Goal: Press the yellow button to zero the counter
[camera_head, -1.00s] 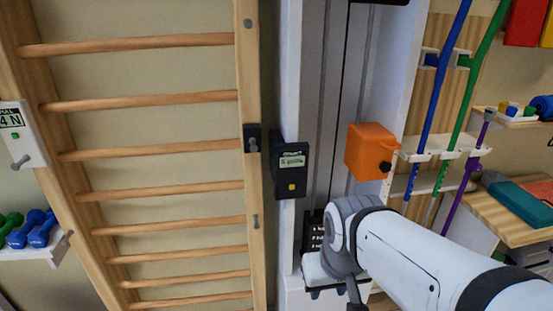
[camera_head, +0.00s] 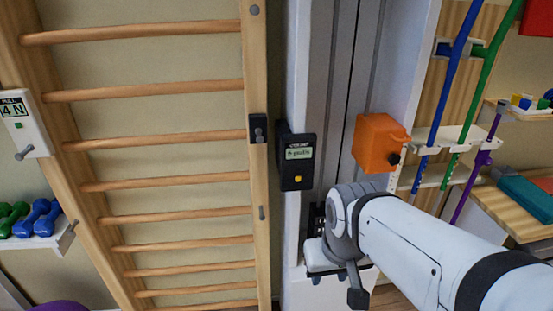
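The counter (camera_head: 284,160) is a small black box on the white upright, right of the wall bars. Its pale green display has dark text too small to read surely. The yellow button (camera_head: 298,179) sits low on its face, uncovered. My white and grey arm comes in from the lower right. My gripper (camera_head: 340,275) is at its end, below and right of the counter and apart from it. Its fingers are mostly hidden or seen edge-on, so I cannot tell whether they are open.
An orange box (camera_head: 375,143) with a black knob juts out right of the counter. Wooden wall bars (camera_head: 165,138) fill the left. A white pull gauge (camera_head: 22,125) and dumbbells (camera_head: 38,215) are far left. Blue and green poles (camera_head: 440,100) stand in a rack at right.

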